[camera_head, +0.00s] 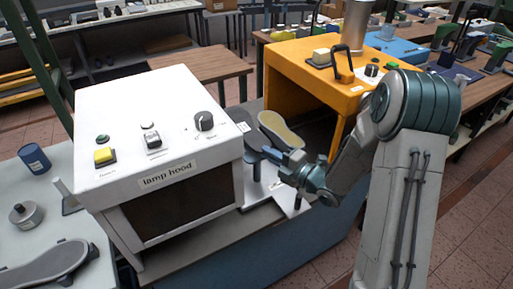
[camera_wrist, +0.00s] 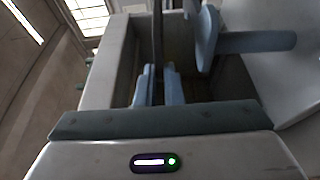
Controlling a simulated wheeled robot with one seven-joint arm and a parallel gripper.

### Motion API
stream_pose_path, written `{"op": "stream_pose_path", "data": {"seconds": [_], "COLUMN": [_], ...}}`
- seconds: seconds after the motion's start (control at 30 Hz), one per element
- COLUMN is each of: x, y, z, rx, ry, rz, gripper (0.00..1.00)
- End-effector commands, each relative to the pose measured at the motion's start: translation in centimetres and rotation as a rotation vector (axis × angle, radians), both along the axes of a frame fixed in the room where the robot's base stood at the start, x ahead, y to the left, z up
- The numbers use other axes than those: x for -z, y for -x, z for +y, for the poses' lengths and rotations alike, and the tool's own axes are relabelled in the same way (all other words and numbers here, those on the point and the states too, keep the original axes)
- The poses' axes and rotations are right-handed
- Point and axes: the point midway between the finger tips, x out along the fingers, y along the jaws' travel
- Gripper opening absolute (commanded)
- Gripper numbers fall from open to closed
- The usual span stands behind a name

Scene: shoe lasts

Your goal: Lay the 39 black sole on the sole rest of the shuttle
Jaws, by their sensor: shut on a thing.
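My gripper (camera_head: 273,153) is between the white lamp hood and the orange machine. It is shut on the end of a dark sole (camera_head: 246,128), which bears a small pale label and reaches up and left from the fingers. In the wrist view my fingers (camera_wrist: 157,88) pinch this sole, a thin dark strip seen edge-on (camera_wrist: 157,38). A tan-faced sole (camera_head: 280,131) with a dark edge is just beyond my gripper. A pale plate and support (camera_head: 289,198), apparently of the shuttle, show below my gripper, partly hidden by it. I cannot tell whether the held sole touches any support.
The lamp hood (camera_head: 157,150) stands close on the left, and the orange machine (camera_head: 318,72) on the right. A blue-grey T-shaped part (camera_wrist: 245,42) is close right of my fingers in the wrist view.

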Motion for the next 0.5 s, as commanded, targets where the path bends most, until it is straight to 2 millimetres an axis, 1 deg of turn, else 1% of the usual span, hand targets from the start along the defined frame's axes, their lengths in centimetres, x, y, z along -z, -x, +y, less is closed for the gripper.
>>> {"op": "stream_pose_path", "data": {"seconds": [0.3,0.5], "x": [-0.04,-0.02], "y": [0.23,0.22], "z": [0.78,0.75], "rx": [-0.014,-0.014], "ry": [-0.001,-0.001], "rz": [-0.001,-0.001], "gripper": [0.00,0.00]}}
